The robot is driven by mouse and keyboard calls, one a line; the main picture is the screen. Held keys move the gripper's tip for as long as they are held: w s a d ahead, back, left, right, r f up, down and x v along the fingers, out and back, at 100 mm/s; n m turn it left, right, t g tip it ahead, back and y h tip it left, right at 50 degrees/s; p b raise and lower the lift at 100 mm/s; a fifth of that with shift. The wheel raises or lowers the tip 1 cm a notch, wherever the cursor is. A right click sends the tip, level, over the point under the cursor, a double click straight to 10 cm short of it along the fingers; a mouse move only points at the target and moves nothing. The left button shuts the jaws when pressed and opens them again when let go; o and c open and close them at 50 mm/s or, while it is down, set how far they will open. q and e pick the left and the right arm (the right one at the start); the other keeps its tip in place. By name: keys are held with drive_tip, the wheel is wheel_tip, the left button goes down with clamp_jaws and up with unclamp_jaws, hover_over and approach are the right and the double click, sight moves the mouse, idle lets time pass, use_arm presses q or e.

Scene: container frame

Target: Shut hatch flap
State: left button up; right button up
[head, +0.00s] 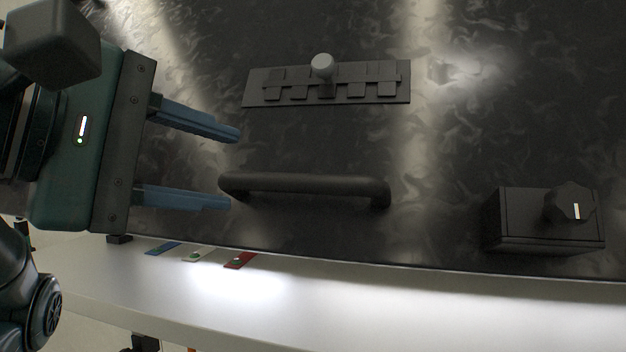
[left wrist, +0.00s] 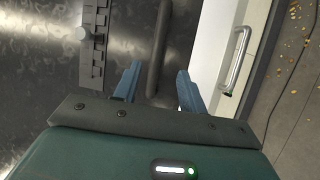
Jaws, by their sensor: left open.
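A dark marbled panel (head: 440,150) fills most of the head view. It carries a black bar handle (head: 305,186), which also shows in the left wrist view (left wrist: 158,45). I cannot tell where a separate hatch flap begins or whether it stands open. My left gripper (head: 235,168) is open at the left end of the handle, with one blue finger above it and one below it in the head view. In the left wrist view the bar's near end lies between the fingers (left wrist: 158,78). Contact cannot be told. My right gripper is not seen.
A slotted plate with a grey knob (head: 322,66) is above the handle. A black box with a dial (head: 570,204) is at right. A white ledge (head: 330,300) holds blue, white and red tags (head: 240,260). A silver handle (left wrist: 235,62) shows in the left wrist view.

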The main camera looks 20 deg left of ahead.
sight(292, 182)
use_arm(q)
drive_tip(key=p+x, duration=0.1)
drive_tip(key=x, duration=0.5)
drive_tip(key=p+x, duration=0.1)
drive_tip(key=x, duration=0.5)
drive_tip(key=shift+w+a+r, duration=0.15)
drive_tip(key=shift+w+a, duration=0.05)
drive_tip(key=shift+c, duration=0.4)
clamp_jaws()
